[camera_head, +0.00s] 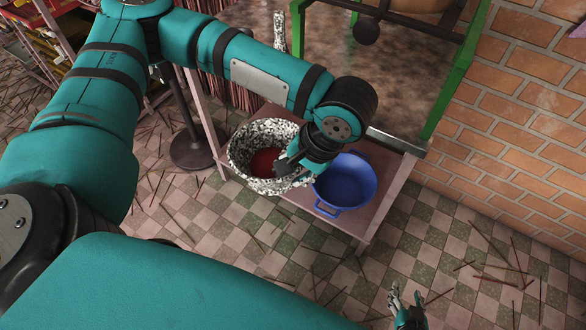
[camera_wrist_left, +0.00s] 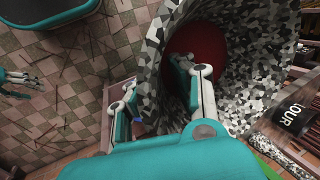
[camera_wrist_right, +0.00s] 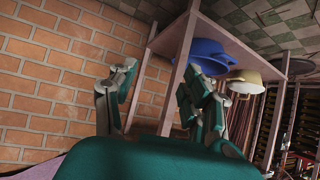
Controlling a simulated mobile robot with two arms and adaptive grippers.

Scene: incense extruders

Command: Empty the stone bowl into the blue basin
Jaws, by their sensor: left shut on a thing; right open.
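The stone bowl (camera_head: 240,158), speckled black and white, holds a dark red mass (camera_head: 264,162). My left gripper (camera_head: 291,167) is shut on its right-hand wall. In the left wrist view one finger is inside the bowl (camera_wrist_left: 245,60) and the other outside. Whether the bowl rests on the table or hangs just above it, I cannot tell. The blue basin (camera_head: 345,182) stands upright on the table to the right of the bowl, partly hidden by my left wrist; it also shows in the right wrist view (camera_wrist_right: 203,50). My right gripper (camera_head: 403,303) is open and empty, low at the front right.
The small pink table (camera_head: 345,221) has little free room around the basin. A green-framed machine (camera_head: 452,75) stands behind it. A brick wall (camera_head: 530,130) is at the right. Thin sticks litter the checkered floor. A cream bowl (camera_wrist_right: 246,76) shows in the right wrist view.

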